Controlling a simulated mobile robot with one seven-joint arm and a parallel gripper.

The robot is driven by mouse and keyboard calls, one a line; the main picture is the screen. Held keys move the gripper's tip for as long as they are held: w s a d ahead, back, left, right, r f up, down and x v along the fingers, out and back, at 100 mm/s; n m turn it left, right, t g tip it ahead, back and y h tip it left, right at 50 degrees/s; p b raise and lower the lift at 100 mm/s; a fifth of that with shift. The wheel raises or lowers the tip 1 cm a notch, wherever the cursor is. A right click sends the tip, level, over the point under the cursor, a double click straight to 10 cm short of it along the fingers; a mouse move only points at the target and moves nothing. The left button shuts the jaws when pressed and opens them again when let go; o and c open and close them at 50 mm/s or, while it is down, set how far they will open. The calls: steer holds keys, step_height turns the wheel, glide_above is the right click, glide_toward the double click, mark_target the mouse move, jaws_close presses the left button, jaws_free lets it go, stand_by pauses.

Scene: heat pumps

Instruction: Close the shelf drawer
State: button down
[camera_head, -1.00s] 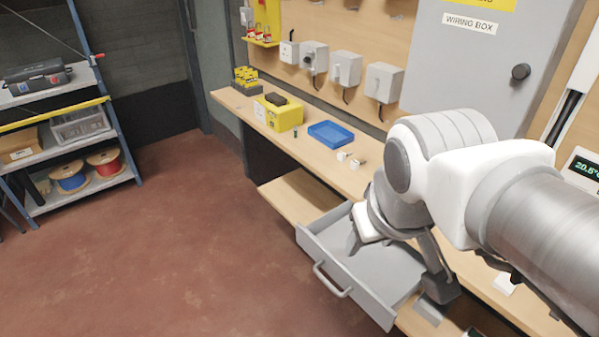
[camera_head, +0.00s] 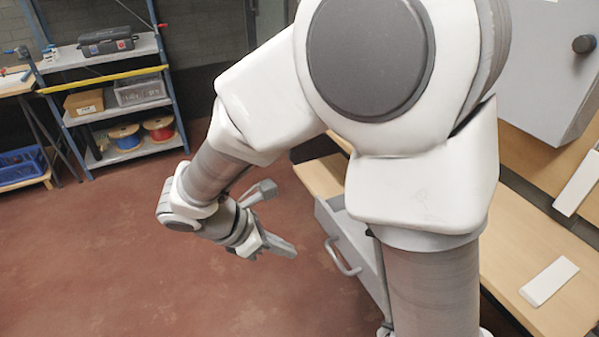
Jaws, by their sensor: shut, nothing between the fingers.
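The shelf drawer (camera_head: 369,270) is grey and stands pulled out from under the wooden workbench. Its bar handle (camera_head: 341,259) faces left, towards the open floor. My arm hides much of the drawer's inside and its right part. My gripper (camera_head: 285,247) is over the red-brown floor, to the left of the drawer front. It is shut and empty, its fingers pointing right towards the handle. A gap shows between the fingertips and the handle.
The workbench (camera_head: 535,240) runs along the right, with a white flat piece (camera_head: 549,281) on it. A shelving rack (camera_head: 108,95) with cable spools stands at the far left. The floor (camera_head: 180,275) left of the drawer is clear.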

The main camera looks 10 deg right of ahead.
steer(key=d+r+b+x, duration=0.1)
steer(key=b+x, duration=0.2)
steer(key=x, duration=1)
steer(key=shift+w+f+n, duration=0.15)
steer(key=shift+w+n, duration=0.25)
steer(key=shift+w, duration=0.05)
steer(key=shift+d, duration=0.2)
steer(key=w+d, duration=0.2)
steer(key=d, duration=0.4)
steer(key=w+d, duration=0.2)
steer(key=d, duration=0.4)
steer(key=w+d, duration=0.2)
steer(key=d, duration=0.4)
steer(key=shift+w+d, duration=0.15)
steer(key=shift+d, duration=0.2)
steer(key=shift+a, duration=0.1)
